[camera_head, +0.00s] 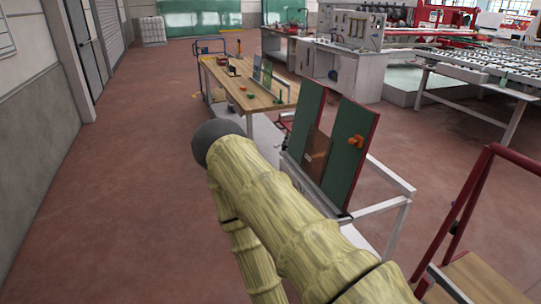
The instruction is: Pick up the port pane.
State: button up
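I cannot tell for sure which thing is the port pane. Thin upright glass-like panes (267,76) stand on the wooden workbench (232,90), small in the picture. Closer, a white-framed rack (388,207) holds two tall dark green panels, a left one (304,112) and a right one (345,150), leaning side by side. A brown piece (317,155) sits between them. My arm, in a pale yellow ribbed cover with a dark rounded end, crosses the lower middle and hides part of the rack. My gripper is not seen.
An orange thing (355,142) is on the right panel. A red-framed cart (470,190) with a wooden deck stands at right. A white machine cabinet (343,70) and a roller table (490,75) stand behind. The reddish floor (120,180) at left is clear.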

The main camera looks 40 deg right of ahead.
aim_at(317, 149)
jog(key=u, duration=0.3)
jog(key=i, duration=2.5)
jog(key=z, duration=2.55)
